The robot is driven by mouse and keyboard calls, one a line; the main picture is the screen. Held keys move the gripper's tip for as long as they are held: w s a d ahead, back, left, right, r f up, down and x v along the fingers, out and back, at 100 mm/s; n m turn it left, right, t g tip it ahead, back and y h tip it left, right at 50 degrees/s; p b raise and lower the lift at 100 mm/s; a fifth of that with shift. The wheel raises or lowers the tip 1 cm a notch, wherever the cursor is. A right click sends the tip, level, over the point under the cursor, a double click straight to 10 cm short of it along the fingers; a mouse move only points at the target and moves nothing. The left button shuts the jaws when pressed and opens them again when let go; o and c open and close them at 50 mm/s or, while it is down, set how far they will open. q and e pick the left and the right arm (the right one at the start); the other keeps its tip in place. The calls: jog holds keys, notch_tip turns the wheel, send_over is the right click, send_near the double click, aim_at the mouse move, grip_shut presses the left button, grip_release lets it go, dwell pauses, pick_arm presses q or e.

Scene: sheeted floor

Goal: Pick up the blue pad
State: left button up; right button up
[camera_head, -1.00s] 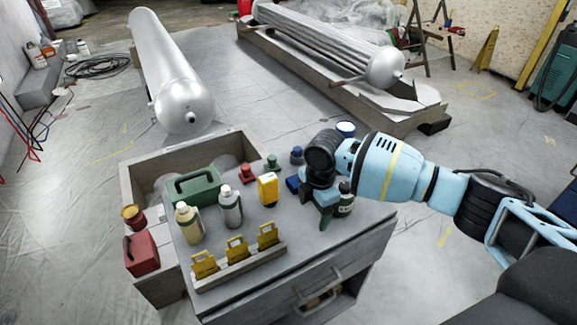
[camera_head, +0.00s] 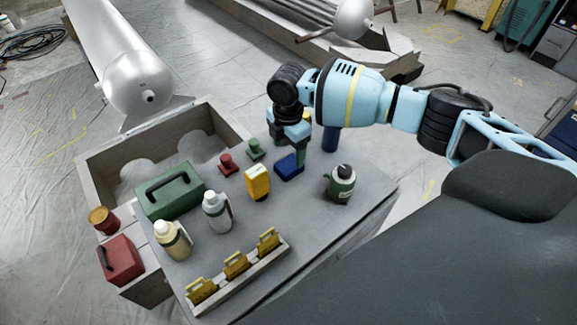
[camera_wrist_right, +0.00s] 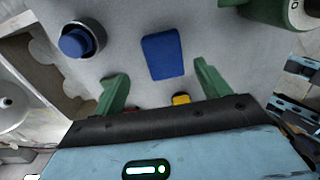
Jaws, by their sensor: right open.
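The blue pad (camera_head: 289,167) lies flat on the grey cabinet top, partly hidden by my right gripper in the head view. In the right wrist view the pad (camera_wrist_right: 163,56) is a blue rounded rectangle, seen whole. My right gripper (camera_head: 289,150) is above the pad and points down at it. Its green fingers are spread wide, with the pad showing beyond and between their tips (camera_wrist_right: 160,72) in the wrist view. Nothing is held. My left gripper is not in view.
A green case (camera_head: 180,202), flasks and a rack of yellow tags (camera_head: 236,264) are further left and nearer.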

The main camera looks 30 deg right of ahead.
aim_at(289, 164)
jog(key=shift+s+f, duration=0.2)
jog(key=shift+f, duration=1.25)
jog(key=shift+s+f, duration=0.15)
jog(key=shift+f, duration=1.25)
jog(key=shift+c, duration=0.3)
jog(key=c, duration=1)
